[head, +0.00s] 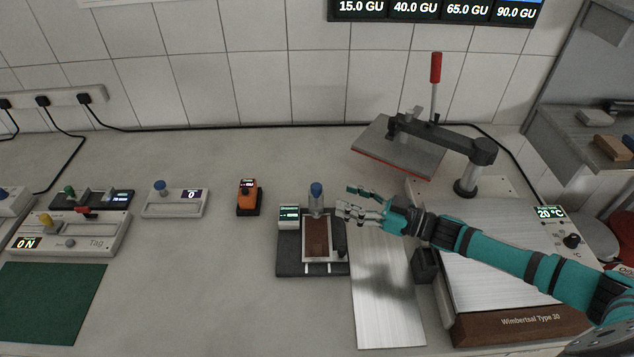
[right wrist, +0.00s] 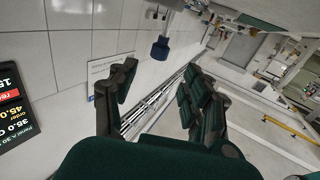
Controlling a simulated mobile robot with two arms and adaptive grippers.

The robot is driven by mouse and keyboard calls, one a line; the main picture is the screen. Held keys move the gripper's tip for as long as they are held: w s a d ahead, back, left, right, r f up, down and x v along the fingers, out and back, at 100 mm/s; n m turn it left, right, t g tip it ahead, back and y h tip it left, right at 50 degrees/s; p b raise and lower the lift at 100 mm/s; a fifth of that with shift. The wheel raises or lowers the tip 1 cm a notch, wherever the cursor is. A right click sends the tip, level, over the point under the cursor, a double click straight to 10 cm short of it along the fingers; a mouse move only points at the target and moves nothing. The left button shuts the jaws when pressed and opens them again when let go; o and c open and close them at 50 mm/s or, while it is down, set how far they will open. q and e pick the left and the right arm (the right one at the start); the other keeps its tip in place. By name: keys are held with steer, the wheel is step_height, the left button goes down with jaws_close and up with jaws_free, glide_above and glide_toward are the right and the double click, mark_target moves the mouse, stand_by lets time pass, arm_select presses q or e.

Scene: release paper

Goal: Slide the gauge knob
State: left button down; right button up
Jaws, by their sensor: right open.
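A small dark gauge device (head: 297,269) stands on the bench near the middle of the head view. It has a little display box (head: 289,222) at its left and a brown strip (head: 317,237) in a pale frame. My left gripper is out of view.
A bare metal strip (head: 385,310) lies under my right arm. A press with a red handle (head: 436,68) stands behind on the right, by a hot plate (head: 505,245). An orange device (head: 248,196) and a white box (head: 174,208) stand left. The front-left-middle bench is clear.

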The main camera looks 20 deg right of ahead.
mark_target(316, 185)
steer(key=shift+p+x, duration=0.95)
steer(key=shift+x, duration=3.5)
steer(key=shift+w+f, duration=0.1)
steer(key=shift+w, duration=0.05)
steer(key=shift+c, duration=0.7)
steer(key=c, duration=0.5)
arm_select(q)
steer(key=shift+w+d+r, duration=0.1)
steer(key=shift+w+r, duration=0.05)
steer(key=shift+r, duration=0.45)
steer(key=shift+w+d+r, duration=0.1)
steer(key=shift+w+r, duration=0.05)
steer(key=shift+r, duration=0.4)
arm_select(e)
jaws_close()
